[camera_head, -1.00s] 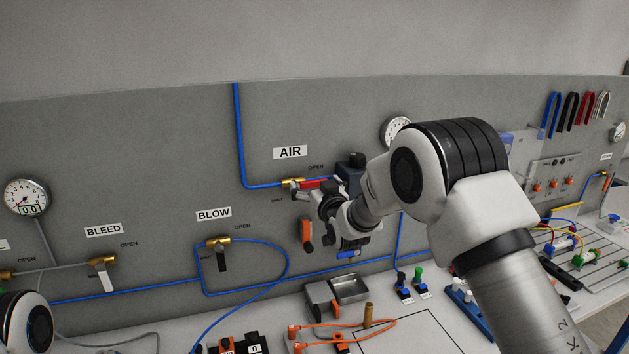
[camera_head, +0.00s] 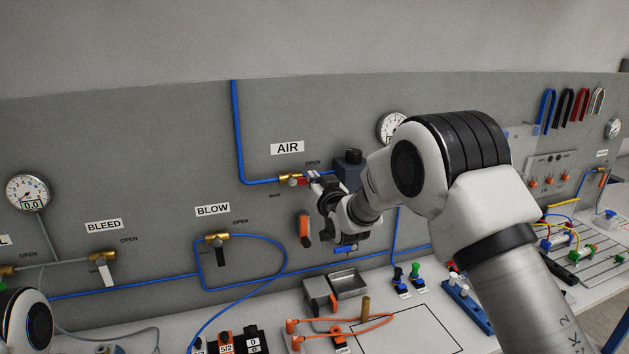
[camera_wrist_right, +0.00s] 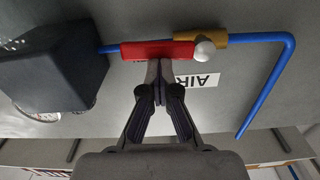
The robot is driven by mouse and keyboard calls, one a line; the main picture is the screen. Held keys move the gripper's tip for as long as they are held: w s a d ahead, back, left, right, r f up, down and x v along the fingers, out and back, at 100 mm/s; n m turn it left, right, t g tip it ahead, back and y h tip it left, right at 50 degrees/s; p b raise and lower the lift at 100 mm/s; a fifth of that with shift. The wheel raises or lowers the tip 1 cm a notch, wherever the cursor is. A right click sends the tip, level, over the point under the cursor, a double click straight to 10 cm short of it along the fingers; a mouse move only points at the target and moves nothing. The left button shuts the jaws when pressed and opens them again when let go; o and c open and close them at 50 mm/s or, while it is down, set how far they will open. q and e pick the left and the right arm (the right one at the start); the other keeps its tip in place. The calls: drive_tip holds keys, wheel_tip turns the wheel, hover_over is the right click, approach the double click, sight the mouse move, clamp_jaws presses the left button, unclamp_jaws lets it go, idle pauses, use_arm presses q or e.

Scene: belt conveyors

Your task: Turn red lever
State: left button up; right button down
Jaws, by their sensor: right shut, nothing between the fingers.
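The red lever (camera_wrist_right: 150,51) lies along the blue pipe at the brass AIR valve (camera_wrist_right: 214,38), which has a white knob on its front. The wrist view is upside down, with the AIR label (camera_wrist_right: 200,80) inverted. My right gripper (camera_wrist_right: 157,66) is shut and empty, its fingertips at the edge of the lever near its middle; I cannot tell whether they touch. In the head view the brass AIR valve (camera_head: 289,180) shows, and my right gripper (camera_head: 316,182) covers most of the lever. My left gripper is out of view.
A dark box (camera_head: 348,167) sits on the pipe right of the AIR valve. The BLOW valve (camera_head: 217,239) and BLEED valve (camera_head: 97,257) are left on the panel. An orange-handled item (camera_head: 305,229) hangs below. A metal tray (camera_head: 348,284) stands on the bench.

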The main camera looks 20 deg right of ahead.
drive_tip(key=a+f+m+b, duration=0.3)
drive_tip(key=f+m+b, duration=0.2)
drive_tip(key=m+b, duration=0.9)
drive_tip(key=shift+a+m, duration=0.15)
drive_tip(key=shift+m, duration=1.55)
